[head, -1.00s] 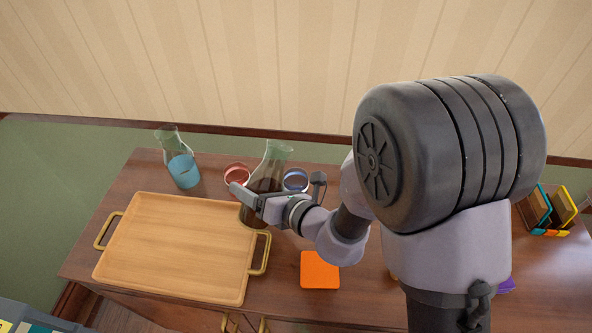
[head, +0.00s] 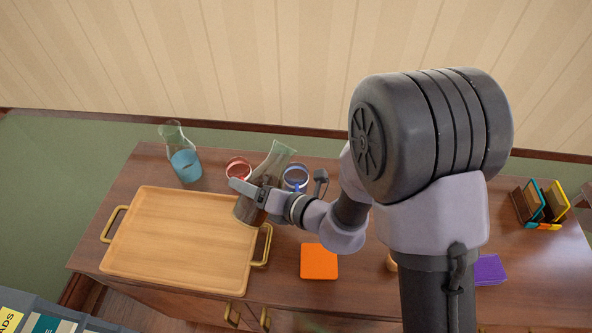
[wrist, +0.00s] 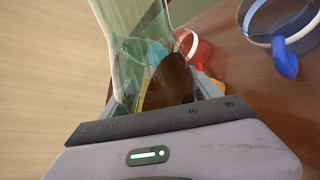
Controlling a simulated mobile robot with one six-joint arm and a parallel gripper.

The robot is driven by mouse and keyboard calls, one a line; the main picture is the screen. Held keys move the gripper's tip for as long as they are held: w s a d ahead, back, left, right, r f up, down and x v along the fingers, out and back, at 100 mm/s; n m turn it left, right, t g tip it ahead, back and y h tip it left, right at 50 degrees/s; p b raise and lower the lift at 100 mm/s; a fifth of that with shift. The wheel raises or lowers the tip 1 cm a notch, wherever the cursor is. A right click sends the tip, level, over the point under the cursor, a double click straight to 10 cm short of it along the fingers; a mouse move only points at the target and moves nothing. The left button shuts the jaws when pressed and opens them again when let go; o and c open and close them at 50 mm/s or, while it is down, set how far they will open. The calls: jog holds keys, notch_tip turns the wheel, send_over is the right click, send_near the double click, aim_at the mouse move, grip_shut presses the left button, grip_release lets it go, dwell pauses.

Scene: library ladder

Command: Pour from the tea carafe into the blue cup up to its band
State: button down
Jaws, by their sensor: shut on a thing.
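My gripper (head: 256,194) is shut on the tea carafe (head: 278,157), a clear glass flask with dark brown tea. The carafe is tilted, its mouth leaning right towards the blue cup (head: 296,179). In the wrist view the carafe (wrist: 130,40) fills the space between the fingers, with brown tea (wrist: 170,85) inside. The blue cup (wrist: 284,58) stands upright on the desk at the upper right there, its handle facing me. I see no stream of tea.
A red cup (head: 237,168) stands just left of the carafe. A carafe with blue liquid (head: 184,165) is further left. A wooden tray (head: 175,240) with brass handles lies in front. An orange square (head: 319,261) lies on the desk (head: 380,285) at front right.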

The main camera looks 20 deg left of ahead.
jog(key=shift+s+a+f+m+g, duration=0.15)
jog(key=shift+s+f+m+g, duration=0.3)
jog(key=shift+m, duration=0.35)
dwell(1.0)
jog(key=shift+s+f+m+g+y, duration=0.25)
jog(key=shift+f+m+g+y, duration=0.1)
jog(key=shift+f+m, duration=0.3)
dwell(0.7)
jog(key=shift+w+r+m+g+p, duration=0.2)
jog(key=shift+w+m+g+p, duration=0.4)
jog(key=shift+p, duration=0.65)
dwell(3.0)
